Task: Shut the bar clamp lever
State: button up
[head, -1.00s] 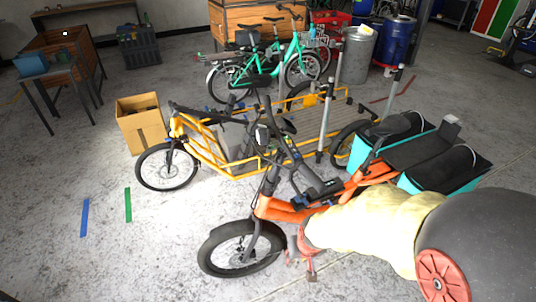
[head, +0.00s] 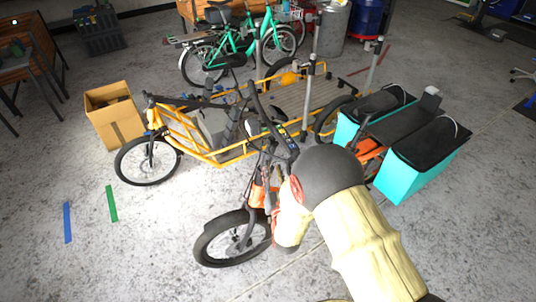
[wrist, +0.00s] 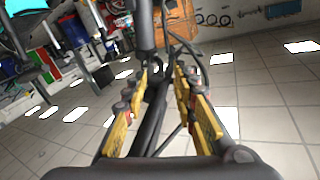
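The orange cargo bike (head: 263,197) stands in front in the head view, its dark handlebar (head: 252,98) and stem (head: 282,135) rising beside my arm. I cannot clearly make out the bar clamp lever in either view. My gripper (wrist: 158,108) shows in the wrist view with its two yellow-padded fingers apart. Dark tubes or cables (wrist: 152,125) run through the space between the fingers. I cannot tell whether they touch the pads. In the head view my arm hides the fingertips and part of the bike's front.
A yellow cargo bike (head: 205,152) stands close behind the orange one. Teal panniers (head: 420,165) flank the orange bike's rear. A cardboard box (head: 114,117) and a green bike (head: 228,52) stand farther back. Floor at the left is clear, with blue (head: 67,222) and green tape (head: 111,203).

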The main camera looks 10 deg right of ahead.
aim_at(269, 155)
jog(key=shift+w+d+b, duration=0.2)
jog(key=shift+w+b, duration=0.1)
jog(key=shift+w, duration=1.65)
jog(key=shift+w+d+b, duration=0.15)
jog(key=shift+w+b, duration=0.1)
jog(key=shift+w, duration=1.7)
jog(key=shift+r, duration=0.1)
jog(key=c, duration=0.3)
jog(key=c, duration=0.4)
grip_shut()
